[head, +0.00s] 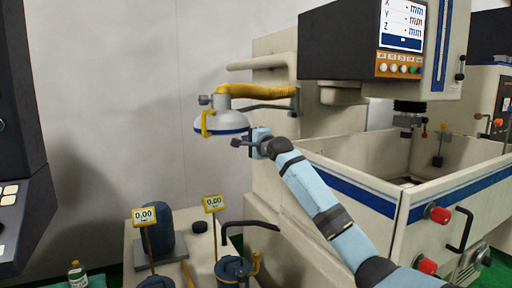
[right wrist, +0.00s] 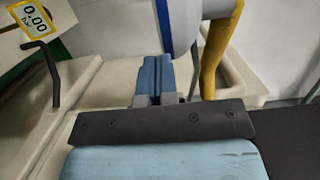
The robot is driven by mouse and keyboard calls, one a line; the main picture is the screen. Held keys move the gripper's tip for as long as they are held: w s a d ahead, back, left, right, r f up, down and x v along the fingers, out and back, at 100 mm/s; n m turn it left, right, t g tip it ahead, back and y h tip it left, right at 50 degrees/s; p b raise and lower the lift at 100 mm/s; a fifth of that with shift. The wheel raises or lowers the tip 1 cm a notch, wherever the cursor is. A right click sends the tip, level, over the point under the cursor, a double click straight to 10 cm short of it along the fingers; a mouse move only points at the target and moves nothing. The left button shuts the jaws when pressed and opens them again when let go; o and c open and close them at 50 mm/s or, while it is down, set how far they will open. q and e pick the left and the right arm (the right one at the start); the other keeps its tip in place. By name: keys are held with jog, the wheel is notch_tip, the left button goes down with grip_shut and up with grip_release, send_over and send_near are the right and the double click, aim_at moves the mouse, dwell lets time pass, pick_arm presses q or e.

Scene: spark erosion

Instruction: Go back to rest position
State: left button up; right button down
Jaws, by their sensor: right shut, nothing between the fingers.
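My right arm, light blue with black joints, reaches in from the lower right in the head view. My right gripper (head: 240,143) is raised in front of the machine's left side, just below and right of a white dome (head: 221,122) with a blue band and yellow handle. In the right wrist view the blue fingers (right wrist: 155,78) are together with nothing between them. My left gripper is not in view.
The erosion machine's open tank (head: 365,160) and overhanging head with screen (head: 402,25) stand right. A bench with blue canisters (head: 232,268) and yellow 0.00 signs (head: 145,216) is below left. A dark panel (head: 20,150) stands at far left. The wall area at left is clear.

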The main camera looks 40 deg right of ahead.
jog(key=s, duration=0.5)
jog(key=s+a+f+n+g+y, duration=0.1)
jog(key=s+a+f+n, duration=0.4)
jog(key=f, duration=0.7)
jog(key=s+a+f+n+g+y, duration=0.1)
jog(key=a+f+n+g, duration=0.1)
jog(key=a+f, duration=0.8)
jog(key=s+a+f+n+g+y, duration=0.1)
jog(key=s+a+f+n, duration=0.3)
jog(key=f, duration=1.1)
pick_arm(q)
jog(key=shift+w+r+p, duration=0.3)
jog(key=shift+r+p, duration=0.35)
jog(key=shift+p, duration=0.1)
pick_arm(e)
jog(key=s+a+f+n+g, duration=0.1)
jog(key=s+a+f+n, duration=0.2)
jog(key=s, duration=0.7)
jog(key=s+a+f+n+g, duration=0.1)
jog(key=s+a+f+n, duration=0.3)
jog(key=s+a+f, duration=0.4)
jog(key=s+a+f+n+g+y, duration=0.1)
jog(key=s+a+f+n, duration=0.2)
jog(key=s, duration=1.1)
notch_tip(320, 180, down, 4)
jog(key=a, duration=0.2)
jog(key=shift+a+n, duration=0.3)
jog(key=shift+a, duration=0.05)
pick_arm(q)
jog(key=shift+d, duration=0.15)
